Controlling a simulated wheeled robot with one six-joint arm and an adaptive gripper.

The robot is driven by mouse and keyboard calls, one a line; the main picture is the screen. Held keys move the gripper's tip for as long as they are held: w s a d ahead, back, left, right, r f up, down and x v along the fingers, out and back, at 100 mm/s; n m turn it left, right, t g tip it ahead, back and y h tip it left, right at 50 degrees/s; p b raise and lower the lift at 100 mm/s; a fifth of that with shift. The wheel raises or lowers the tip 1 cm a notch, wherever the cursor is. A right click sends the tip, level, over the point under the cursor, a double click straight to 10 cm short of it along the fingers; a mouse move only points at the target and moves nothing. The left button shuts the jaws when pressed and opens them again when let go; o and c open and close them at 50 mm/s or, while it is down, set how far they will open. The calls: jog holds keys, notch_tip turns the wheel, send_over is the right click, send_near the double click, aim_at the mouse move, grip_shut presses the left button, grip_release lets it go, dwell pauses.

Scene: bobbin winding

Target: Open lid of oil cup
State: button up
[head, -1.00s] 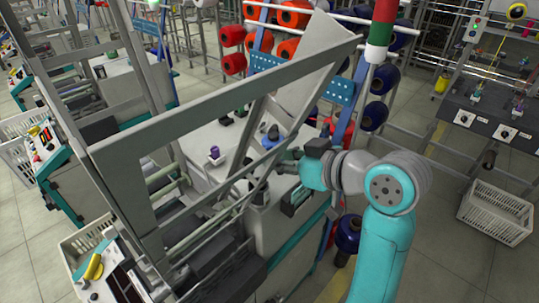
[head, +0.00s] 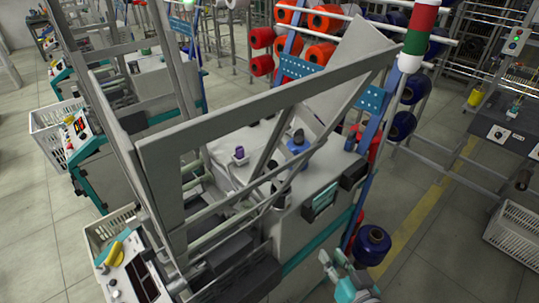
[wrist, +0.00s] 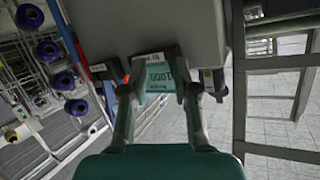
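A small blue cup-like part with a dark top (head: 298,143) stands on the light top of the winding machine (head: 262,135), behind a slanted grey frame bar. A smaller purple-topped part (head: 239,154) stands to its left. I cannot tell for sure which is the oil cup, or make out a lid. My gripper (head: 326,262) is low in front of the machine, apart from both parts. In the wrist view my gripper (wrist: 158,88) has its fingers spread, with nothing held; the machine's teal display panel (wrist: 158,76) shows beyond them. Neither part is visible there.
A large grey frame (head: 265,105) rises over the machine top. A red, white and green signal post (head: 416,42) stands at its right. A blue spool (head: 371,243) sits right of my gripper. Floor (head: 430,240) at the right is open.

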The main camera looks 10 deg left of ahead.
jog(key=s+d+f+m+t+h, duration=0.1)
jog(key=s+d+f+h, duration=0.15)
jog(key=s, duration=0.65)
jog(key=s+d+f+m+h, duration=0.1)
jog(key=s+d+f, duration=0.25)
jog(key=s, duration=0.45)
jog(key=s+d+f+m+t+h, duration=0.15)
jog(key=s+d, duration=0.25)
jog(key=s, duration=0.5)
jog(key=w+a+r+n+g+y, duration=0.1)
jog(key=w+a+r+y, duration=0.15)
jog(key=w, duration=0.55)
jog(key=w+a+r+n+g+y, duration=0.1)
jog(key=w+a, duration=0.3)
jog(key=w, duration=0.5)
jog(key=w+a+r+n+y, duration=0.1)
jog(key=w+a+r, duration=0.15)
jog(key=w, duration=0.55)
jog(key=w+a+r+n+g+y, duration=0.2)
jog(key=w+a+r+n, duration=0.15)
jog(key=r, duration=0.45)
jog(key=w+a+r+n+g+y, duration=0.1)
jog(key=w+a+r+n, duration=0.1)
jog(key=a+r, duration=0.35)
jog(key=w+a+r+n+g+y, duration=0.2)
jog(key=w+r+n, duration=0.1)
jog(key=r, duration=0.6)
jog(key=x, duration=1)
jog(key=shift+w+a, duration=0.25)
jog(key=shift+w, duration=0.05)
